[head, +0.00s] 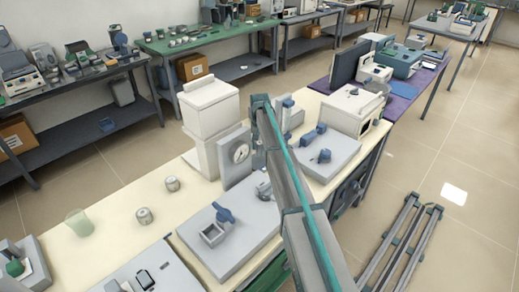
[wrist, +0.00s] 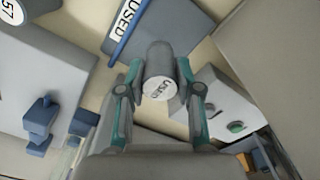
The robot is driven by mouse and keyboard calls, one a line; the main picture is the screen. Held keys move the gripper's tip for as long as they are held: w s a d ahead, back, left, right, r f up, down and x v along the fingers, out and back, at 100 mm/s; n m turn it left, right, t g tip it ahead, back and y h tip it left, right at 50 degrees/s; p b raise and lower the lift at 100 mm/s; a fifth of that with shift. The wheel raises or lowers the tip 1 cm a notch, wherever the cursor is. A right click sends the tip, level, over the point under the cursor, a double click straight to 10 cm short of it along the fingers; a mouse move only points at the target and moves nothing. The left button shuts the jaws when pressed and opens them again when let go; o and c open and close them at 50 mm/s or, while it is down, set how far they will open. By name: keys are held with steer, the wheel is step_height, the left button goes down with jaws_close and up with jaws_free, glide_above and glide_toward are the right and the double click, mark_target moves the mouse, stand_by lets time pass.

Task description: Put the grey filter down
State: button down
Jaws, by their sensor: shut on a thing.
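The grey filter (wrist: 160,58) is a short grey cylinder with printed lettering on its pale round end. In the wrist view it sits between the fingers of my gripper (wrist: 159,76), which is shut on it. Just beyond it in that view lies a dark grey board or tray (wrist: 178,25) with a blue edge and a white label reading "USED". I cannot tell whether the filter touches that surface. In the head view my arm hides the gripper and the filter.
Around the wrist view are a light grey block (wrist: 225,115) with a green button and a blue-knobbed device (wrist: 40,118).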

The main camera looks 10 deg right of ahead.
mark_target(259, 150)
step_height(259, 150, down, 2)
steer(key=shift+w+p, duration=0.1)
steer(key=shift+p, duration=0.65)
steer(key=shift+f, duration=0.55)
steer(key=shift+f, duration=0.2)
steer(key=c, duration=0.8)
jaws_free()
steer(key=shift+r, duration=0.2)
step_height(259, 150, up, 12)
steer(key=b, duration=0.4)
